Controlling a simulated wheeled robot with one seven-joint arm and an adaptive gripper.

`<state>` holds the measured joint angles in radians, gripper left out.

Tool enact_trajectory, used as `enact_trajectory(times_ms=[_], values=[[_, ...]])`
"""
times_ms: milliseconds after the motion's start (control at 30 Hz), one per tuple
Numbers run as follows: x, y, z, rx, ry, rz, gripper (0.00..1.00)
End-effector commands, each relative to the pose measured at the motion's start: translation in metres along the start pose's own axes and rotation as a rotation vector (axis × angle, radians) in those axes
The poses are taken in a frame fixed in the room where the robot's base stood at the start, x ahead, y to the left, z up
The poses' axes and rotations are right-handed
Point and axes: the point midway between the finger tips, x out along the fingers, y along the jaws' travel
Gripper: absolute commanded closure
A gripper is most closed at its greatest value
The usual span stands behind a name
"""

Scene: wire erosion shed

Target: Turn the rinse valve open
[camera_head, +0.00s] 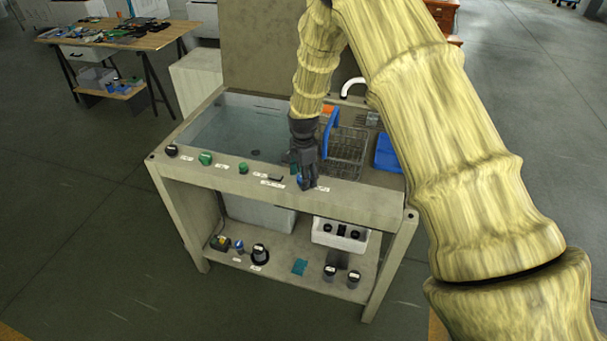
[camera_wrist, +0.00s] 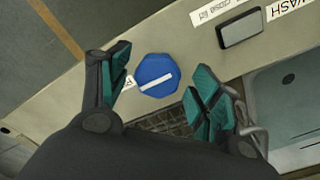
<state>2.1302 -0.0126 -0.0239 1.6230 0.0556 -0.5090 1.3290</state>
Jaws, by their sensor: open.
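A blue faceted knob (camera_wrist: 157,75) with a white stripe across its top sits on the front ledge of the wash bench. I take it for the rinse valve; no legible name shows beside it. The stripe slants slightly up to the right in the wrist view. My gripper (camera_wrist: 160,80) is open, with one teal-padded finger on each side of the knob; I cannot tell whether they touch it. In the head view, my gripper (camera_head: 306,182) points down over the right part of the ledge and hides most of the blue knob (camera_head: 299,179).
Two green knobs (camera_head: 205,158) and a black knob (camera_head: 171,150) stand left along the ledge. A grey rectangular switch (camera_wrist: 240,30) lies near a WASH label. A wire basket (camera_head: 345,150) with a blue handle and a water basin (camera_head: 230,125) are behind. Several items fill the lower shelf.

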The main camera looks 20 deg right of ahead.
Motion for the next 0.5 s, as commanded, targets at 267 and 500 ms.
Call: enact_trajectory(times_ms=[267, 500], values=[[-0.0006, -0.0002, -0.0003, 0.0, 0.0, -0.001, 0.47], [-0.0004, -0.0003, -0.0002, 0.0, 0.0, -0.001, 0.82]])
